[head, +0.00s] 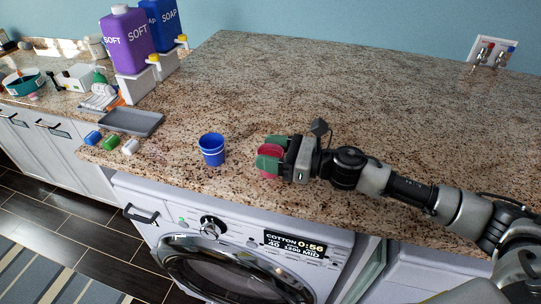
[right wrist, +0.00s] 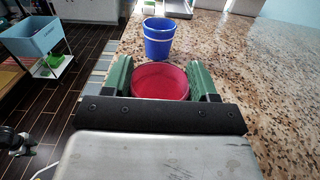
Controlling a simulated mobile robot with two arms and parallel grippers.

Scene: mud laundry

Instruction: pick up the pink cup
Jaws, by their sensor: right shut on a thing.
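The pink cup (head: 269,171) is at the front part of the granite counter, between the green-padded fingers of my right gripper (head: 270,156). In the right wrist view the pink cup (right wrist: 160,82) shows its round open rim, with a green finger on each side of it. My right gripper (right wrist: 160,80) is shut on the cup. I cannot tell whether the cup's base touches the counter, as the fingers hide part of it.
A grey tray (head: 132,121), small coloured bottles and soap dispensers (head: 128,42) are at the far left. A washing machine (head: 230,250) is below the counter. The counter behind the gripper is clear.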

